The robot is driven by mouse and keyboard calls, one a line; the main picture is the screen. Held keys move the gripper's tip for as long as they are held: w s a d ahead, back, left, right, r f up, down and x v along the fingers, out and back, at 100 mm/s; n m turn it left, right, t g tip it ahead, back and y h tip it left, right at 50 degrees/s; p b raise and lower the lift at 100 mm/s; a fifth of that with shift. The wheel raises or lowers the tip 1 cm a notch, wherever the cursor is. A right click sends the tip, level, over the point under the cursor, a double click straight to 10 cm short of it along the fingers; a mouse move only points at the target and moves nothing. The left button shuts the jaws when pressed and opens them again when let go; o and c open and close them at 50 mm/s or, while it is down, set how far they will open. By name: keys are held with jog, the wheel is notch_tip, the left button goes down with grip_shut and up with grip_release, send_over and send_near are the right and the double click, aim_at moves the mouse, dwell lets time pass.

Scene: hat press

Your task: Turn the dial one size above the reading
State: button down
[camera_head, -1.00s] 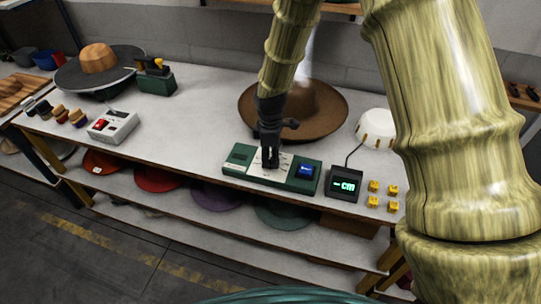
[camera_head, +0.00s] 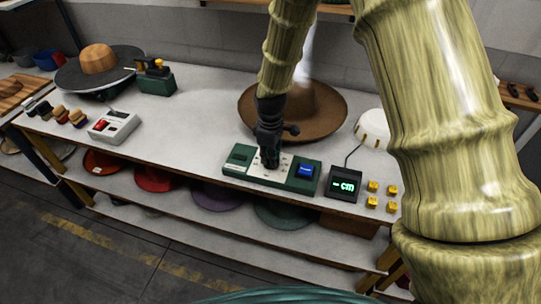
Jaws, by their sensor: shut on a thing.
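The green control box (camera_head: 236,165) sits near the front edge of the white bench, with a pale dial plate (camera_head: 285,163) in its middle and a blue button or screen (camera_head: 306,171) on its right. My gripper (camera_head: 269,164) points down over the dial plate and is shut on the dial knob, which its fingers hide. A small black display (camera_head: 344,185) to the right shows green characters ending in "cm"; the rest of the reading is too small to make out.
A brown hat (camera_head: 325,112) lies behind the box. A white dome (camera_head: 371,127) and several yellow blocks (camera_head: 373,186) are to the right. A grey box with a red switch (camera_head: 112,127) is on the left. The bench between it and the green box is clear.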

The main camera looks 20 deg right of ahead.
jog(key=m, duration=0.4)
jog(key=shift+w+m+p, duration=0.1)
jog(key=shift+m+p, duration=0.3)
jog(key=shift+m, duration=1.5)
jog(key=c, duration=1.4)
grip_release()
notch_tip(320, 180, up, 12)
